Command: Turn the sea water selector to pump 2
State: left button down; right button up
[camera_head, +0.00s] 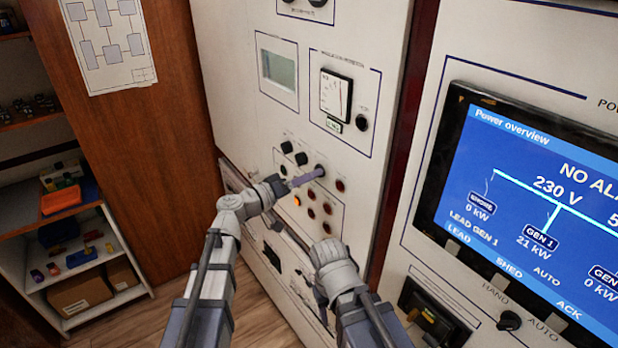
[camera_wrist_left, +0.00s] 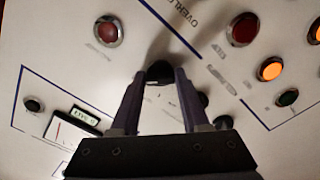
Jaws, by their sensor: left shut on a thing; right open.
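My left gripper (camera_head: 317,173) reaches the panel of the white cabinet and is shut on a small black selector knob (camera_wrist_left: 158,73). The knob sits between the fingertips in the left wrist view, its lower part hidden by the fingers. In the head view the knob (camera_head: 319,168) is at the end of a row of black knobs, beside red lamps. Its label and pointer position cannot be read, so I cannot tell whether it is the sea water selector. My right gripper (camera_head: 321,297) is lower, in front of the lower cabinet, open and apart from the knobs; its fingers show poorly.
Two other black knobs (camera_head: 294,153) sit close to the held one. Red and orange lamps (camera_head: 311,194) are just below and beside it. An analog meter (camera_head: 335,95) is above. A power overview screen (camera_head: 535,205) is at right, and shelves (camera_head: 75,255) stand at left.

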dwell(0.4)
pick_arm(q)
jog(key=shift+c, duration=1.9)
grip_release()
jog(key=shift+s+a, duration=0.1)
jog(key=v, duration=0.7)
jog(key=shift+s+a, duration=0.2)
jog(key=shift+a, duration=0.05)
